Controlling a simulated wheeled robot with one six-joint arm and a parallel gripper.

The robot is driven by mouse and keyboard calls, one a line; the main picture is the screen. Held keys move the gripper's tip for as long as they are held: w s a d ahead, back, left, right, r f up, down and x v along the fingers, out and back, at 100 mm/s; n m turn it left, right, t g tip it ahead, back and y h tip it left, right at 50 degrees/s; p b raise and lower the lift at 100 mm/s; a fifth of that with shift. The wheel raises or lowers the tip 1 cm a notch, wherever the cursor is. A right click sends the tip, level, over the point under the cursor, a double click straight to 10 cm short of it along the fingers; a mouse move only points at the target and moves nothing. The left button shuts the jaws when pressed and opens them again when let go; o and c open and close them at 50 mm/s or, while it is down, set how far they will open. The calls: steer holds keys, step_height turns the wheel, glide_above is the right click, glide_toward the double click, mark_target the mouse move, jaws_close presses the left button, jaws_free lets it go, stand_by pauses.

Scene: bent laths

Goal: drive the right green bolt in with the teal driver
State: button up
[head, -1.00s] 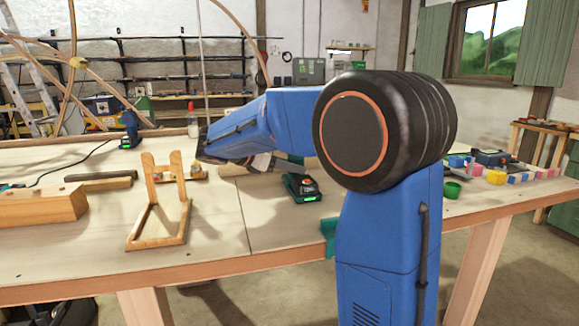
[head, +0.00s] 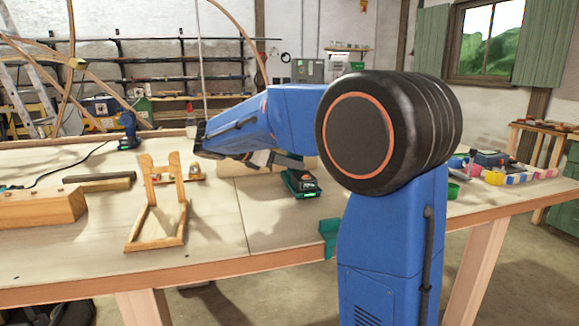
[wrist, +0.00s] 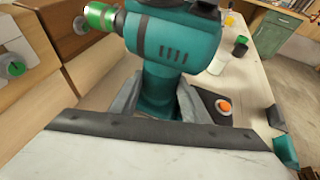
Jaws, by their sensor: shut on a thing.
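The teal driver (wrist: 178,42) is in my gripper (wrist: 158,104) in the wrist view. Two grey fingers are closed on its handle. Its bright green chuck (wrist: 98,16) points to the upper left. A small green piece (wrist: 80,25) shows right by the chuck, at the wood; I cannot tell whether they touch. Another green bolt (wrist: 15,68) with a pale collar stands farther left, clear of the driver. In the head view, my gripper (head: 268,159) is partly hidden by my arm, with a teal and black piece (head: 301,183) just right of it.
A wooden frame stand (head: 157,240) and a wooden block (head: 42,208) stand on the bench (head: 95,255) at left. A green cup (head: 453,190) and coloured blocks (head: 520,177) lie at the right. The bench's front middle is clear.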

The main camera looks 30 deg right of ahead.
steer(key=shift+r, duration=1.25)
